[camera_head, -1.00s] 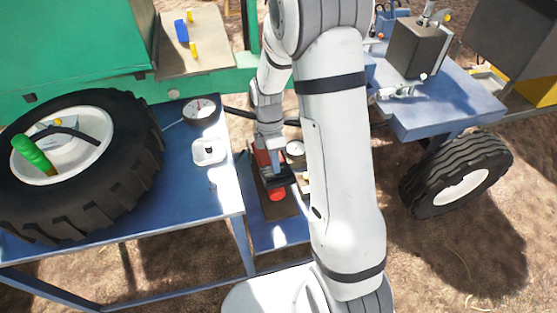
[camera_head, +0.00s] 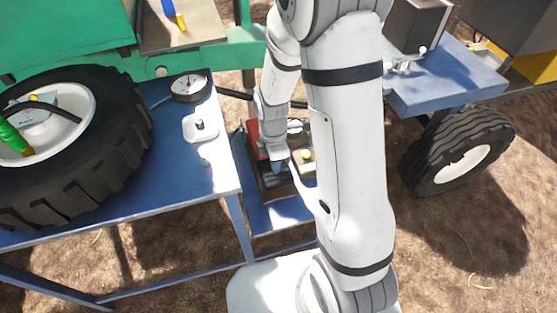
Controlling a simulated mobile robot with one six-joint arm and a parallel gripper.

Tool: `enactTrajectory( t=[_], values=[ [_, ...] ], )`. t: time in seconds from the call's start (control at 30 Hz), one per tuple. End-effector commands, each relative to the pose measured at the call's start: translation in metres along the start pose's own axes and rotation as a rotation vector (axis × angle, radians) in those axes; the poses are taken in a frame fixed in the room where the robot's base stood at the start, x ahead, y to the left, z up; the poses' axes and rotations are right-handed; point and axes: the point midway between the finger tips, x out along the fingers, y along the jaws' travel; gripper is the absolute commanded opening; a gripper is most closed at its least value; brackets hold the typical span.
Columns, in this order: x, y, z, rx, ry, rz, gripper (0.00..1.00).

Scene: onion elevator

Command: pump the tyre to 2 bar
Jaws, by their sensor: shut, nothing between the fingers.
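A black tyre (camera_head: 110,165) with a white rim (camera_head: 75,100) lies flat on a blue table (camera_head: 190,190) at the left. A green and brown grip-like part (camera_head: 15,138) is inside the rim, cut by the picture's left edge. A round dial gauge (camera_head: 189,86) is on the table beside the tyre; its reading is too small to tell. My gripper (camera_head: 277,167) is shut and empty, low over a red and dark unit (camera_head: 252,135) on a lower blue shelf. A yellow knob (camera_head: 306,155) is just right of my gripper. My gripper and arm hide part of this unit; I cannot tell whether they touch.
A white plate with a dark knob (camera_head: 200,125) is on the table near the gauge. A green machine body (camera_head: 70,30) stands behind. At the right are a blue cart (camera_head: 440,90) and its wheel (camera_head: 458,163). Bare ground lies in front.

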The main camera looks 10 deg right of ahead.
Motion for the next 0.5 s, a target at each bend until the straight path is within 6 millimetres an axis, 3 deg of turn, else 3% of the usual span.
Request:
enactTrajectory(
  t=[0.03,0.23,0.37,0.5],
  values=[
    [0.012,-0.009,-0.002,-0.002,0.000,-0.029,0.00],
    [0.010,-0.009,-0.003,-0.004,0.001,-0.029,0.00],
    [-0.002,-0.010,-0.004,-0.005,0.002,-0.025,0.00],
    [-0.027,-0.011,-0.003,-0.004,0.002,-0.013,0.00]
  ],
)
